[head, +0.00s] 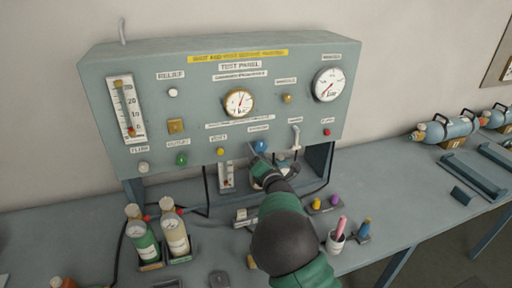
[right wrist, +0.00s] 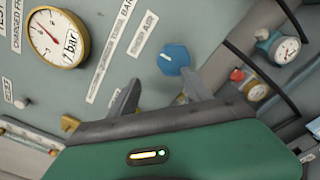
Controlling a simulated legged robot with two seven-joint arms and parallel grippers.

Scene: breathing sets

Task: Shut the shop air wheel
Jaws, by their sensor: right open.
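The shop air wheel is a small blue wheel (head: 259,146) low on the front of the grey-green test panel (head: 215,85). In the right wrist view the blue wheel (right wrist: 172,58) carries a short pale mark, and a white label lies beside it. My right gripper (head: 260,164) is just below the wheel in the head view, its arm coming up from the bottom. In the right wrist view the open fingers (right wrist: 160,88) point toward the wheel, which lies just beyond their tips. I see nothing between them. My left gripper is not in view.
A green knob (head: 181,159) and a white lever (head: 296,137) sit on the panel. Two bottles (head: 174,232) stand left of my arm. A cup (head: 336,241) with a pink item stands to its right. Dark hoses run below the panel. Blue cylinders (head: 452,128) lie far right.

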